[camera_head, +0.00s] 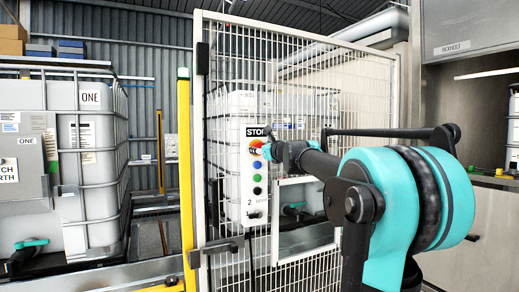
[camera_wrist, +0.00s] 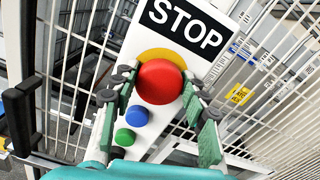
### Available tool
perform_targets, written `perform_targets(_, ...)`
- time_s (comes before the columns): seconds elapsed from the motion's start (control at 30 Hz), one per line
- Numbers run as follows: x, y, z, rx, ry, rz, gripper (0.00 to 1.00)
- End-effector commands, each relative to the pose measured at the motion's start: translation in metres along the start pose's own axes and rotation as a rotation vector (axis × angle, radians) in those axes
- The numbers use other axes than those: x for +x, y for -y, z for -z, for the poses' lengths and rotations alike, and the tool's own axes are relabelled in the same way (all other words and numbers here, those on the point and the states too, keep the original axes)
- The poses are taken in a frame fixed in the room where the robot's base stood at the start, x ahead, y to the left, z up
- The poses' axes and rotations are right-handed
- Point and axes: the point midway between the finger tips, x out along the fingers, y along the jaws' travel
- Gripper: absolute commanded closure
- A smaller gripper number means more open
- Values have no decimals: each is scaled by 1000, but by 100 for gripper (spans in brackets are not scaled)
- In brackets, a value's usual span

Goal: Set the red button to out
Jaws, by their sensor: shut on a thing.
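The red button (camera_wrist: 160,82) is a large round knob below the black STOP label (camera_wrist: 185,23) on a white control panel (camera_head: 257,205). A yellow ring piece shows behind its upper edge. My gripper (camera_wrist: 159,88) has one finger on each side of the button and is shut on it. In the head view my gripper (camera_head: 267,150) reaches the panel from the right and partly hides the button. How far out the button stands is hard to tell.
A blue button (camera_wrist: 136,117) and a green button (camera_wrist: 125,137) sit close below the red one. The panel hangs on a white mesh fence (camera_head: 225,120). A yellow post (camera_head: 185,170) and a caged white tank (camera_head: 95,170) stand to the left.

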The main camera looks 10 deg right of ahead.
Motion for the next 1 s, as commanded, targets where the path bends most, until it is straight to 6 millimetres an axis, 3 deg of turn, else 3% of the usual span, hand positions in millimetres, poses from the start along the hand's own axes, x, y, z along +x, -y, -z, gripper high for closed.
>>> perform_targets(0.2, -15, 0, 0, 1, 0, 1, 100)
perform_targets(0.47, -16, 0, 0, 0, 0, 0, 100)
perform_targets(0.5, -16, 0, 0, 0, 0, 0, 51)
perform_targets(0.6, -16, 0, 0, 0, 0, 0, 39)
perform_targets(0.67, -16, 0, 0, 0, 0, 0, 34)
perform_targets(1.0, -19, 0, 0, 0, 0, 1, 34)
